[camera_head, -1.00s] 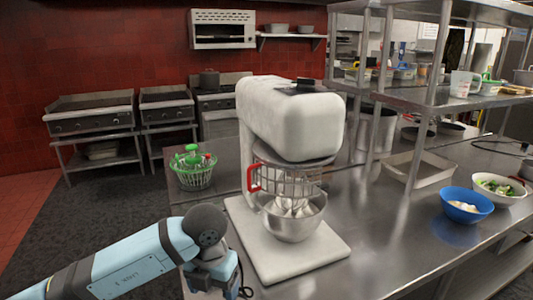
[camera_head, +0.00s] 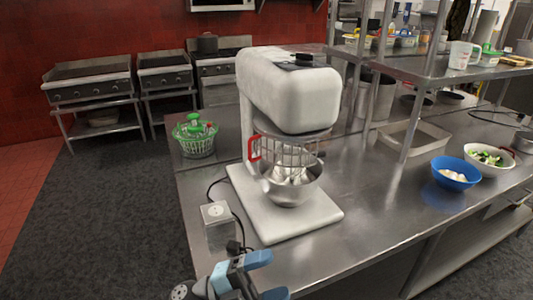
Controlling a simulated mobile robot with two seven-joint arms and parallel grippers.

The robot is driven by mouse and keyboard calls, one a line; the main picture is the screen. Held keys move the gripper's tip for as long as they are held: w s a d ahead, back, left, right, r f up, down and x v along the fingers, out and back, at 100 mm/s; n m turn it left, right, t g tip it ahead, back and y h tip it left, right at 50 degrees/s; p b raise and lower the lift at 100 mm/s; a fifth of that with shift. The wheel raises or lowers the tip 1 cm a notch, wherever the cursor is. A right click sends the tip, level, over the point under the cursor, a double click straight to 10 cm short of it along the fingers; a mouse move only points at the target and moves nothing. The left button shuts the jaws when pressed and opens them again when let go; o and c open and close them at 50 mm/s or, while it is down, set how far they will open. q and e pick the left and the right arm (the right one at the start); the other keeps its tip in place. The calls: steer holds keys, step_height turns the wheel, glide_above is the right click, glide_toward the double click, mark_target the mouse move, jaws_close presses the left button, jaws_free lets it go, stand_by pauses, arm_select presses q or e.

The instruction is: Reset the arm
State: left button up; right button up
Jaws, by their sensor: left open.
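My left gripper (camera_head: 267,276) is low in the picture at the bottom centre, by the near edge of the steel counter (camera_head: 365,235). Its light blue fingers are apart and I see nothing between them. Most of my left arm is below the picture's edge. My right gripper is not in view.
A white stand mixer (camera_head: 288,92) with a steel bowl stands on the counter beyond the gripper. A socket box (camera_head: 215,212) with a cable is left of its base. A green basket (camera_head: 195,137), a blue bowl (camera_head: 455,173) and a white bowl (camera_head: 489,159) stand further off.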

arm_select(q)
steer(key=a+f+n+t+y+p, duration=0.3)
steer(key=a+f+n+t+y, duration=1)
steer(key=n, duration=0.9)
steer(key=s+a+f+n+g+y, duration=0.4)
steer(key=s+a+f, duration=0.3)
steer(key=s+f, duration=0.3)
steer(key=shift+s+f+n+y+p, duration=0.2)
steer(key=shift+f+n+y+p, duration=0.35)
steer(key=shift+f+y, duration=0.35)
steer(key=shift+a, duration=0.1)
